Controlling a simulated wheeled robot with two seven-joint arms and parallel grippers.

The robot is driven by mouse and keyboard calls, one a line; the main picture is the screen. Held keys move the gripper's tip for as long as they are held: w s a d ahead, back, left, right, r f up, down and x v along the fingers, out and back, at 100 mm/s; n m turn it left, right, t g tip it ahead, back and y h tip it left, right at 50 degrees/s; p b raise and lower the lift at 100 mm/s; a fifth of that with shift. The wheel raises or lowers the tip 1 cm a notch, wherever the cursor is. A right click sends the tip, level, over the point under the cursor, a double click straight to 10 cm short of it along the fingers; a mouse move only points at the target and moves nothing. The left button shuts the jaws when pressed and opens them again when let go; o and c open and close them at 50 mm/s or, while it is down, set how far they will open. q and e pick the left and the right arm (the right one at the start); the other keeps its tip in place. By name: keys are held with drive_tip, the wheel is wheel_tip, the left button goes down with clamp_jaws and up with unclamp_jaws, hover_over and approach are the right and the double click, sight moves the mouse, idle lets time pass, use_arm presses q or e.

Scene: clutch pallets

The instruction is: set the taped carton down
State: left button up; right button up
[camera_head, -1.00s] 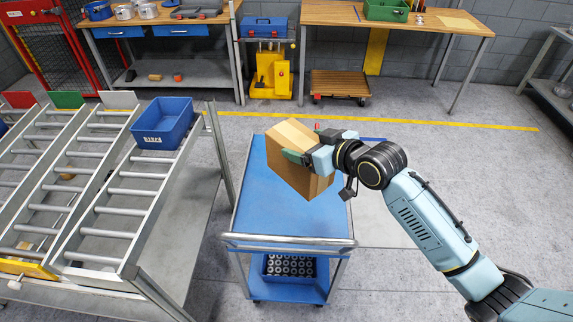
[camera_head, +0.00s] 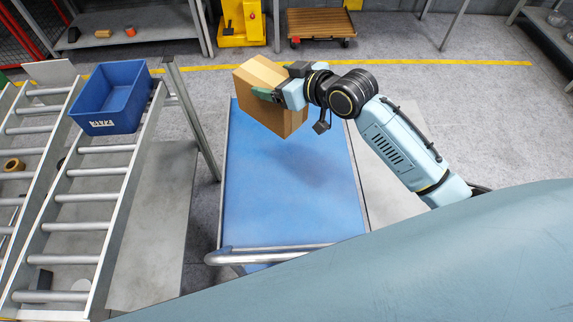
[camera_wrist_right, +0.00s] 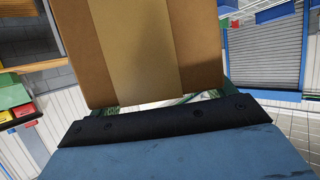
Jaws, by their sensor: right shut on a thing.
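The taped carton (camera_head: 262,84) is a brown box with a paler tape band, held tilted above the far part of the blue cart top (camera_head: 285,195). A shadow lies on the cart top below it. My right gripper (camera_head: 276,94) is shut on the carton from the right side. In the right wrist view the carton (camera_wrist_right: 145,50) fills the upper middle, its tape band running up the face, and the gripper's fingers are mostly hidden behind it. My left gripper is not in view.
A roller rack (camera_head: 90,200) with a blue bin (camera_head: 110,97) stands to the left of the cart. The cart's metal handle (camera_head: 265,254) is at the near end. A large part of my own body covers the lower right. The cart top is bare.

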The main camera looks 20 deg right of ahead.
drive_tip(key=f+b, duration=1.1)
drive_tip(key=f, duration=0.2)
drive_tip(key=shift+w+b, duration=0.2)
drive_tip(key=shift+b, duration=0.2)
wheel_tip(320, 180, down, 10)
drive_tip(key=b, duration=0.2)
drive_tip(key=shift+f, duration=0.1)
drive_tip(key=o, duration=1.3)
drive_tip(key=shift+f+b, duration=0.2)
drive_tip(key=shift+b, duration=0.1)
drive_tip(key=o, duration=0.4)
drive_tip(key=p+v, duration=0.2)
drive_tip(key=v, duration=1)
drive_tip(key=shift+r, duration=0.15)
